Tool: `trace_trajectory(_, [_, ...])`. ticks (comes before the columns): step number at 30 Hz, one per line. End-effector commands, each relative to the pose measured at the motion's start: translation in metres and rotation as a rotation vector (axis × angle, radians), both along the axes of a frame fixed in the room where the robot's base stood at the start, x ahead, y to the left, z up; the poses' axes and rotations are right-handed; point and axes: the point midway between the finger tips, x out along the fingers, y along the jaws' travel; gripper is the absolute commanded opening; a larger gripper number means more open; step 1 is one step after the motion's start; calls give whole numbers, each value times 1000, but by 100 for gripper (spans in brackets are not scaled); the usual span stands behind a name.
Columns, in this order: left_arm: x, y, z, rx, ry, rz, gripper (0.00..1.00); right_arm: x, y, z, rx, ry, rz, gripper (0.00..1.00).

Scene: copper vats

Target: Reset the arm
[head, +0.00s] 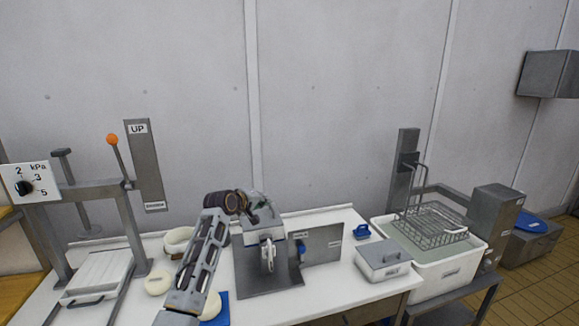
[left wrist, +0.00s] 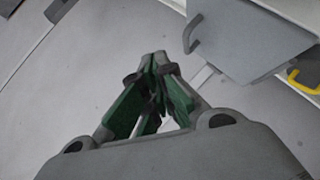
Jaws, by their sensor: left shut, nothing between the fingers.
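My left arm rises from the lower left in the head view. Its gripper (head: 256,217) is in front of the wall, above and partly over the grey metal device (head: 268,282) on the white table. In the left wrist view the green-padded fingers (left wrist: 155,62) are together at the tips, with nothing between them. My right gripper is not in view.
The white table (head: 325,222) carries a press frame with an orange-knobbed lever (head: 112,140) at the left, and round cream pieces (head: 158,282). At the right are a lidded grey box (head: 382,256) and a white basin (head: 432,267) with a wire basket (head: 434,224). The wall above is clear.

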Motion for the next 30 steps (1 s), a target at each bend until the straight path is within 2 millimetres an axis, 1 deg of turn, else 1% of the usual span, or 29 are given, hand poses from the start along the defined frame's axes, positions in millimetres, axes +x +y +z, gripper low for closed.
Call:
trace_trajectory(1, [-8, 3, -14, 21, 10, -5, 0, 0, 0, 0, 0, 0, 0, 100])
trace_trajectory(9, [-49, 15, -73, 149, 51, -41, 0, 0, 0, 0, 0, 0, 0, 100])
trace_trajectory(15, [-81, 24, -110, 236, 81, -70, 0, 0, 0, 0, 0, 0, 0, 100])
trace_trajectory(20, [-109, 30, -137, 303, 106, -96, 0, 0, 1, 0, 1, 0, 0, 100])
trace_trajectory(30, [-178, 47, -191, 453, 167, -163, 0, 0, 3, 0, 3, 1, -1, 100])
